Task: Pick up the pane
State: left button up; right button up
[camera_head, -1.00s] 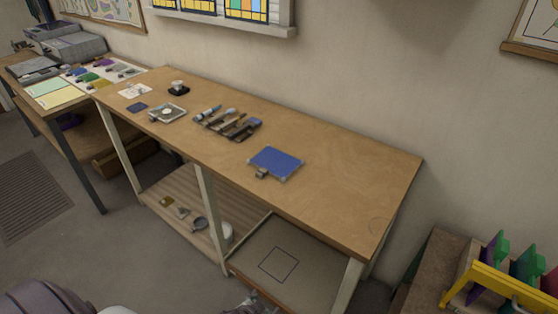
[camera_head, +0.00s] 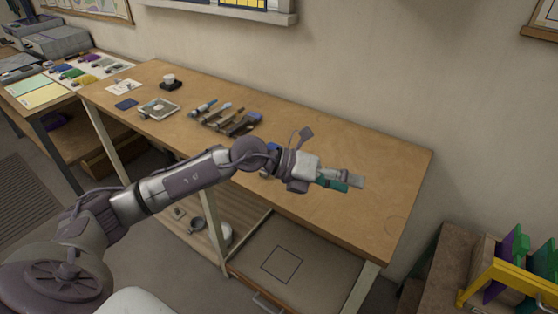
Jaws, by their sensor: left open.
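The blue pane lies on the wooden workbench (camera_head: 330,137), and my left arm now hides nearly all of it. My right gripper is not in view.
Brushes and tools in a holder (camera_head: 228,118), a small tray (camera_head: 159,108) and a dark pot (camera_head: 171,83) stand on the bench's left half. A yellow rack (camera_head: 510,275) with purple and green panes stands at right. The bench's right end is clear.

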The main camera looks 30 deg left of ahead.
pick_arm(q)
jog(key=w+a+f+m+g+y, duration=0.1)
jog(key=w+a+f+y, duration=0.15)
jog(key=a+y, duration=0.65)
jog(key=n+y, duration=0.1)
jog(key=y, duration=0.2)
send_near(261, 178)
jog(key=shift+w+d+f+g+p, duration=0.15)
jog(key=shift+w+f+g+p, duration=0.1)
jog(key=shift+w+p, duration=0.25)
jog(key=shift+w+d+f+g+p, duration=0.1)
jog(key=shift+w+g+p, duration=0.15)
jog(key=shift+w, duration=0.45)
jog(key=shift+w+f, duration=0.15)
jog(key=shift+f, duration=0.25)
jog(key=p+x, duration=0.2)
jog(key=x, duration=0.1)
jog(key=shift+w+f, duration=0.15)
jog(key=shift+f, duration=0.2)
jog(key=shift+w+f, duration=0.2)
jog(key=shift+f, duration=0.25)
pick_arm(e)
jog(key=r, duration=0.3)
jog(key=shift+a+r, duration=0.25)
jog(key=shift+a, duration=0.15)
pick_arm(q)
grip_shut()
